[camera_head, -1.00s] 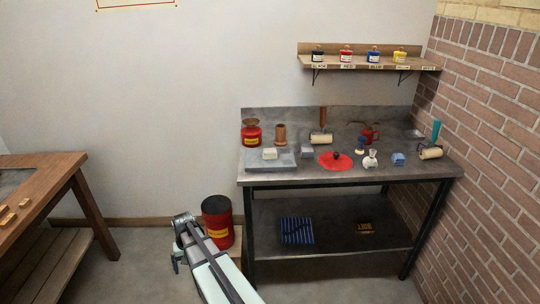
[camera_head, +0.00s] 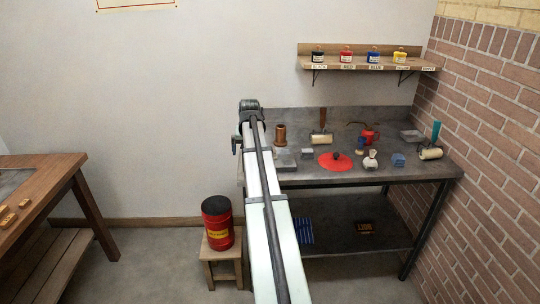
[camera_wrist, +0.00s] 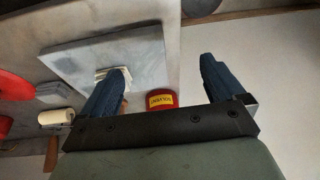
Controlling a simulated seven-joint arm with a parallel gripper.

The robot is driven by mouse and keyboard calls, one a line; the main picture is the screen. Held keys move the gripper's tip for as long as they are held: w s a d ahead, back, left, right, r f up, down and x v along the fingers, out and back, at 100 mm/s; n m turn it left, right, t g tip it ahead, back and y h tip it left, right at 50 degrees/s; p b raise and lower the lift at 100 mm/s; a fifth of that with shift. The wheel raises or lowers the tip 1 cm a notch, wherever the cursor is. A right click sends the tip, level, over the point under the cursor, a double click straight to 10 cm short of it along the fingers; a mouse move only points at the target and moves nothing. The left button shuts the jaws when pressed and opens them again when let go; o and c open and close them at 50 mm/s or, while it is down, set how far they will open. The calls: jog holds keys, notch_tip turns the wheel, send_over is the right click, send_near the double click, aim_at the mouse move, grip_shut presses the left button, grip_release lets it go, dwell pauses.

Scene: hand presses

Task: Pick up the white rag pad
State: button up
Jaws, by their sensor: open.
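The white rag pad (camera_wrist: 119,74) lies on the grey slab (camera_wrist: 140,52) in the wrist view, partly covered by the left finger of my gripper.
A red can with a yellow label (camera_wrist: 162,98) shows between the fingers. The bench (camera_head: 345,178) also holds a copper-coloured pot (camera_head: 280,135), a roller (camera_head: 321,139), a red disc (camera_head: 335,161) and a blue block (camera_head: 398,160). A red drum (camera_head: 217,222) stands on a stool.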

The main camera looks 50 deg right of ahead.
jog(key=s+d+r+h, duration=0.1)
jog(key=s+d+r, duration=0.5)
jog(key=d, duration=0.2)
jog(key=shift+m, duration=0.3)
jog(key=x, duration=0.8)
jog(key=shift+w+d+f, duration=0.2)
jog(key=shift+w+f, duration=0.05)
jog(key=shift+f, duration=0.05)
jog(key=shift+w+x, duration=0.15)
jog(key=shift+x, duration=1.2)
jog(key=shift+w+x, duration=0.15)
jog(key=shift+x, duration=1.15)
jog(key=shift+r, duration=0.1)
jog(key=c, duration=1.1)
jog(key=shift+r, duration=5)
jog(key=shift+c, duration=0.2)
